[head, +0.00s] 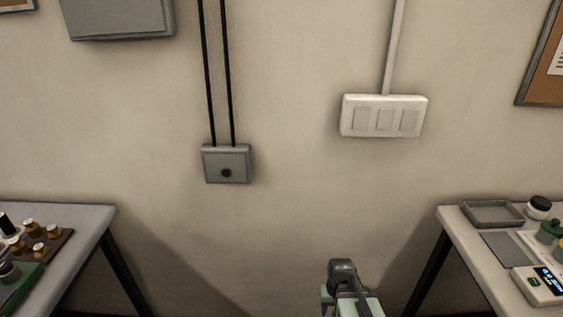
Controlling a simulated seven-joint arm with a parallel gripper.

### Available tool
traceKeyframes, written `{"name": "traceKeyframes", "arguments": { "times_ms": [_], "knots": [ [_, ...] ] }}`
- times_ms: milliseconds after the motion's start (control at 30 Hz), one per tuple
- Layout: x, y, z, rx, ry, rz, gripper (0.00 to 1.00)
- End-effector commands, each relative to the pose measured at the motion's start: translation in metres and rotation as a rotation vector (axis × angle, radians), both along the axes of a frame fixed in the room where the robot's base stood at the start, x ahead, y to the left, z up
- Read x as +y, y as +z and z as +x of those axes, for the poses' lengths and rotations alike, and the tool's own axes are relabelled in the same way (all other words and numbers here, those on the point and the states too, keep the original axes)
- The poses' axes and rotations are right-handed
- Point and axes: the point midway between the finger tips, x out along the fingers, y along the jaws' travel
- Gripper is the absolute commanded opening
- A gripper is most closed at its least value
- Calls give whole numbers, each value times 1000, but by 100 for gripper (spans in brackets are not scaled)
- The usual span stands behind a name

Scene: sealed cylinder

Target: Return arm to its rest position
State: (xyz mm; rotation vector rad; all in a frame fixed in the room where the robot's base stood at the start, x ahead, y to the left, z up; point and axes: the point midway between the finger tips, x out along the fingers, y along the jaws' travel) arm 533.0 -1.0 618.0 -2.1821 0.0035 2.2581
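Part of my arm (345,285) shows at the bottom edge of the head view, right of the middle. It is dark grey with pale green parts and is cut off by the frame's lower edge. I can make out no gripper fingers, so whether the gripper is open or holds anything is hidden. The visible part of the arm stands in front of the bare wall, between the two tables, and touches neither.
A left table (75,216) bears brass-topped items. A right table (463,236) bears a grey tray (492,214), jars and a device with a lit display (541,285). On the wall are a grey box (226,164) and a white switch panel (383,116).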

Motion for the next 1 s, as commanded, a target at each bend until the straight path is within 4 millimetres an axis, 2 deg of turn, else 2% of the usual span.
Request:
{"name": "traceKeyframes", "arguments": {
  "times_ms": [167,367,700,1000],
  "knots": [
    [0,-28,-25,61,1,0,54],
    [0,-66,-66,151,1,0,54],
    [0,-128,-154,326,-1,1,54],
    [0,-168,-235,473,-2,1,54]
  ]
}}
